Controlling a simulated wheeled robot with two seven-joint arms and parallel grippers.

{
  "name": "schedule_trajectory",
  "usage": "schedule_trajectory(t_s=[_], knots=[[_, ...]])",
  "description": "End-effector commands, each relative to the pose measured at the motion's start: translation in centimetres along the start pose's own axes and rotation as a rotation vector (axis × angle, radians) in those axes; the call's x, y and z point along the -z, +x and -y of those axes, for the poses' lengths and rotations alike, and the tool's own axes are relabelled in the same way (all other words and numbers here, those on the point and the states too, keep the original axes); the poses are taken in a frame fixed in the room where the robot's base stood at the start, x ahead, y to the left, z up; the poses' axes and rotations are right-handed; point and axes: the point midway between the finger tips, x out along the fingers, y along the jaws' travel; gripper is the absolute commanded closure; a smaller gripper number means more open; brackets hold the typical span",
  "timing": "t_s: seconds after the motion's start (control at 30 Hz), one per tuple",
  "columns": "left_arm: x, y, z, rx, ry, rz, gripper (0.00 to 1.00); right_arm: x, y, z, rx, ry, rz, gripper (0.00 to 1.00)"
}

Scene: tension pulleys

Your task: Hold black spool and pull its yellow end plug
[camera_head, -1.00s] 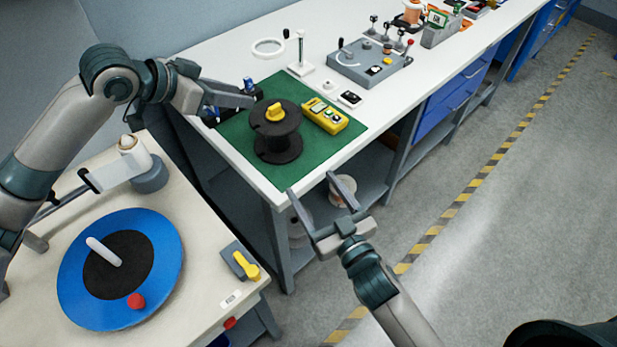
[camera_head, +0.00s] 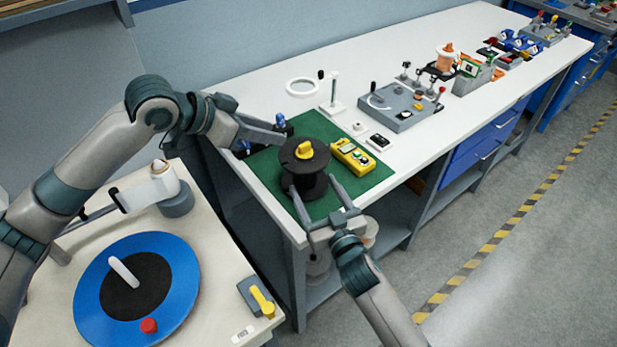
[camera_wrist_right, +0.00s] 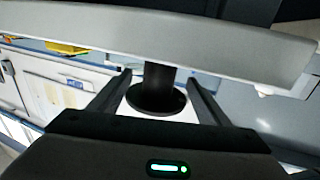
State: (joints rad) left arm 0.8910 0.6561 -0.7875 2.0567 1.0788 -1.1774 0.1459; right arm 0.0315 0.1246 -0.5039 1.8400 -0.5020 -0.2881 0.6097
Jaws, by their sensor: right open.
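The black spool (camera_head: 304,183) stands upright on the green mat (camera_head: 262,170), its yellow end plug (camera_head: 304,150) seated on top. My right gripper (camera_head: 316,187) is open at the spool's near side, its fingertips on either side of the spool's lower part. In the right wrist view the spool's dark core and lower flange (camera_wrist_right: 155,101) show between the two fingers; a pale bar hides its top. My left gripper (camera_head: 278,138) is beside the upper flange, left of the plug, at about its height. Its jaw gap cannot be made out from this angle.
A yellow control box (camera_head: 352,156) lies close right of the spool. A grey device with levers (camera_head: 400,107) and a white ring (camera_head: 302,87) are farther back. A blue disc (camera_head: 180,290) lies on the left table. The floor at right is clear.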

Motion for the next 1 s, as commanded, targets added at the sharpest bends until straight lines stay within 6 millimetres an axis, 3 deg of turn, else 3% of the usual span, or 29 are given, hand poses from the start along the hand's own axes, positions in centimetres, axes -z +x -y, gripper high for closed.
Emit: schedule_trajectory(t_s=[0.3,0.77,0.97,1.0], knots=[[0.0,0.0,0.0,0.000,0.000,0.000,0.69,0.0,3.9,0.1,0.001,0.000,-0.001,0.30],[0.0,0.0,0.0,0.000,0.000,0.000,0.69,0.0,4.7,0.1,0.001,0.000,-0.001,0.30],[0.0,0.0,0.0,0.000,0.000,0.000,0.69,0.0,4.6,0.1,0.001,0.000,0.000,0.78],[0.0,0.0,0.0,0.000,0.000,0.000,0.69,0.0,4.6,0.1,0.001,0.000,0.000,0.80]])
